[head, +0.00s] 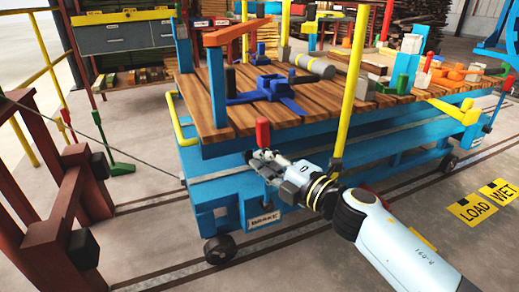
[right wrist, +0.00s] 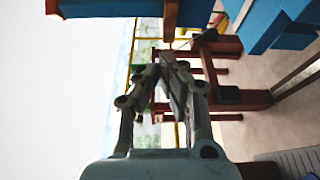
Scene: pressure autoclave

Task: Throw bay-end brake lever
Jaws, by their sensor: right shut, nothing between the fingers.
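The brake lever shows in the head view as an upright red grip (head: 262,132) at the near end of the blue trolley (head: 225,175). A white plate reading BRAKE (head: 264,219) is on the trolley frame below it. My right gripper (head: 258,158) is just below the red grip in the picture, its fingers shut and empty. I cannot tell whether it touches the lever; the lever's lower part is hidden by the gripper. In the right wrist view the closed fingers (right wrist: 167,62) point at open space, and I cannot make out the lever. My left gripper is not in view.
The trolley's wooden deck (head: 205,117) carries a blue clamp (head: 270,88), a grey cylinder (head: 315,66) and several blocks. A yellow post (head: 355,80) rises beside my right arm. A dark red frame (head: 60,215) stands at the left. Floor between it and the trolley is clear.

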